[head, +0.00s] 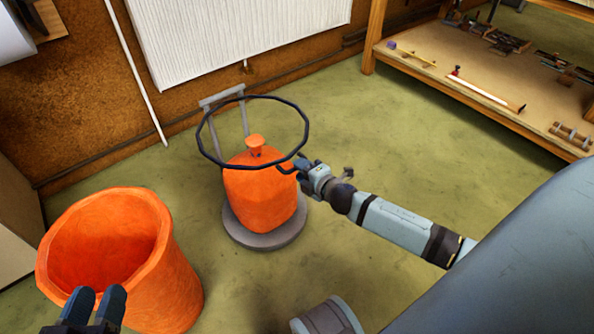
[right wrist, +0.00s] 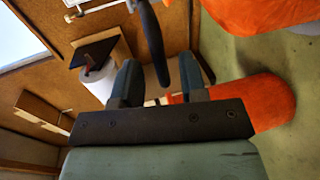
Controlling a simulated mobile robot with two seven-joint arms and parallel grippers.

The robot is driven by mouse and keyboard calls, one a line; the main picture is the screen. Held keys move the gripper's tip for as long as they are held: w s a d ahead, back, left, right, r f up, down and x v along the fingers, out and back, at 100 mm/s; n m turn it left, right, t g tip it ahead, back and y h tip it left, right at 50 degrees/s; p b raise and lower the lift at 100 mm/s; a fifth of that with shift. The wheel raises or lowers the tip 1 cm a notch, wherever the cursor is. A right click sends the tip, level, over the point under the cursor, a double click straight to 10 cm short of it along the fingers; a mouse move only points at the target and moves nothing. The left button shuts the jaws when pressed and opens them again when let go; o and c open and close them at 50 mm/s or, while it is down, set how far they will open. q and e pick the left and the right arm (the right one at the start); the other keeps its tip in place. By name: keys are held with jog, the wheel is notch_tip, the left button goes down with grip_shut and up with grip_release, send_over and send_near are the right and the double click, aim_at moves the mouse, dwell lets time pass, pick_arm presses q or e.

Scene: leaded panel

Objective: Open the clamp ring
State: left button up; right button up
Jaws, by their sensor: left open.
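The clamp ring (head: 203,148) is a thin dark hoop, raised around and above the top of an orange, knobbed vessel (head: 262,195). Its near right side meets my right gripper (head: 292,165). In the right wrist view a dark bar of the ring (right wrist: 150,40) runs between the two fingers of my right gripper (right wrist: 160,82). No other support for the ring shows, and the finger contact is hard to see. My left gripper (head: 97,305) is open and empty at the bottom left, in front of the orange bin.
The vessel stands on a round grey base (head: 262,238) with an upright handle (head: 222,97) behind. An open orange bin (head: 170,270) stands at the left. A white radiator (head: 240,35) hangs behind. A wooden bench (head: 470,85) with tools is at upper right. The green floor between is clear.

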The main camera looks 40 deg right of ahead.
pick_arm(q)
jog(key=shift+w+a+r, duration=0.1)
jog(key=shift+w+a, duration=0.05)
jog(key=shift+w, duration=0.05)
pick_arm(e)
jog(key=shift+x, duration=1.25)
pick_arm(q)
jog(key=shift+m, duration=0.3)
pick_arm(e)
grip_shut()
pick_arm(q)
jog(key=shift+r, duration=0.1)
